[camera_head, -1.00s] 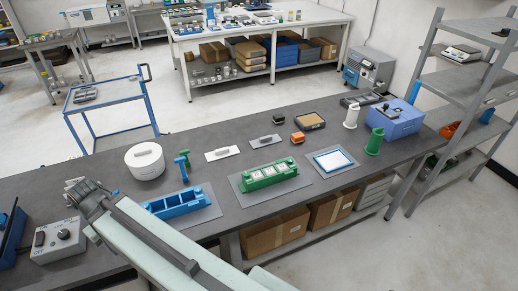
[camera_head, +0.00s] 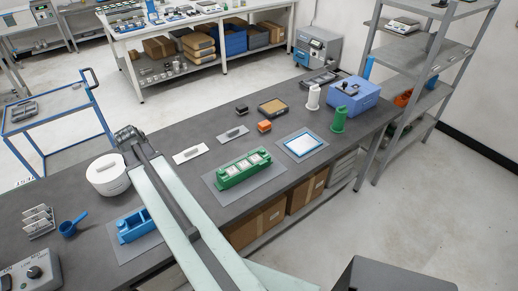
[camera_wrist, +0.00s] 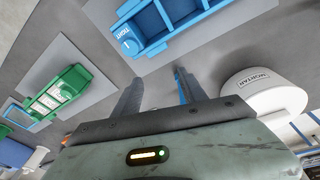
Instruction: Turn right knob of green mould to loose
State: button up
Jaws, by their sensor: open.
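The green mould (camera_head: 243,168) lies on a grey mat on the dark bench, right of my arm in the head view. It has pale square cells along its top and raised ends; its knobs are too small to read. In the wrist view the green mould (camera_wrist: 62,92) is at the left, clear of my fingers. My gripper (camera_wrist: 158,82) is open and empty, its two fingers apart, above the bench between the blue mould (camera_wrist: 182,22) and the white mortar tub (camera_wrist: 268,98). In the head view my arm's end is near the tub (camera_head: 106,178) and the arm partly hides the blue mould.
A flat trowel (camera_head: 192,154) and another trowel (camera_head: 232,132) lie behind the green mould. An orange block (camera_head: 264,126) and a blue-framed tray (camera_head: 302,146) are nearby. A green cylinder (camera_head: 338,120) and blue machine (camera_head: 356,98) stand at the right. The bench around the mat is mostly clear.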

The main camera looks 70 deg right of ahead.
jog(key=s+d+r+m+h, duration=0.1)
jog(key=s+d+m, duration=0.2)
jog(key=s+d, duration=0.45)
jog(key=s+d+m, duration=0.3)
jog(key=s+d, duration=0.1)
jog(key=d, duration=0.7)
jog(key=m+g+h, duration=0.1)
jog(key=m+g, duration=0.1)
jog(key=m, duration=0.4)
send_near(261, 150)
jog(key=b+x, duration=0.7)
jog(key=x, duration=0.1)
jog(key=shift+s+f, duration=0.1)
